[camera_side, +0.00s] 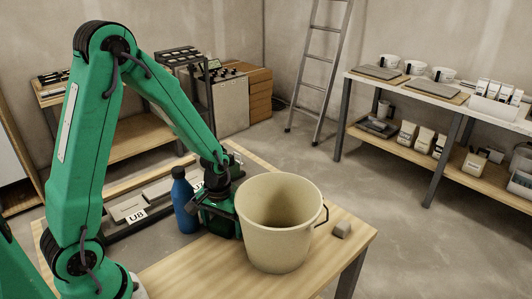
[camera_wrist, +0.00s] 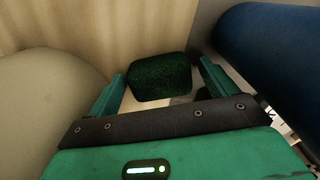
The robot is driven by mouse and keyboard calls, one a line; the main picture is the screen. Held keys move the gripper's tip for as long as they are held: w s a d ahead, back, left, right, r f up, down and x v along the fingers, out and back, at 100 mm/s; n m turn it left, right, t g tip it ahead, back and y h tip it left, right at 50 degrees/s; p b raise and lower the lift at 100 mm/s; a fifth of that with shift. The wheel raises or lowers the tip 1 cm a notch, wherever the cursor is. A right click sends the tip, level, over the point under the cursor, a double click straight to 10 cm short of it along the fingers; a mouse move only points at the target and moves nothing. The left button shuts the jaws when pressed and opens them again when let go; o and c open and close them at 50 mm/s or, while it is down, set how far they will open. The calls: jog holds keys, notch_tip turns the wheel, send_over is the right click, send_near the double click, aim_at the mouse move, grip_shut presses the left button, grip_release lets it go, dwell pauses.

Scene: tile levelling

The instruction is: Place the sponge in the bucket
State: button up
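The dark green sponge (camera_wrist: 160,77) lies on the wooden bench top, ahead of my gripper (camera_wrist: 163,67) in the wrist view. My gripper is open, with one finger on each side of the sponge and a small gap visible on both sides. In the side view my gripper (camera_side: 220,212) is low, between the blue bottle and the bucket; the sponge is mostly hidden there. The beige bucket (camera_side: 278,245) stands upright on the bench, right of my gripper. Its inside bottom is hidden.
A blue bottle (camera_side: 183,205) stands close to my gripper's left, and on the right in the wrist view (camera_wrist: 275,50). A small grey block (camera_side: 342,229) lies right of the bucket. A tray with grey tiles (camera_side: 130,207) is at the bench's left. The bench front is clear.

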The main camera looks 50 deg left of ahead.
aim_at(220, 222)
dwell(0.3)
jog(key=shift+r, duration=2.15)
jog(key=shift+c, duration=0.3)
jog(key=c, duration=0.4)
jog(key=shift+o, duration=0.2)
notch_tip(220, 222, up, 9)
jog(key=shift+s+a+f+m, duration=0.1)
jog(key=shift+f+m, duration=1.2)
jog(key=shift+m, duration=1.7)
jog(key=shift+a+f+m, duration=0.1)
jog(key=shift+f+m, duration=1.25)
jog(key=shift+m, duration=1.65)
jog(key=shift+s+f+m, duration=0.1)
jog(key=shift+f+m, duration=1.2)
jog(key=shift+m, duration=1.7)
jog(key=shift+f, duration=0.1)
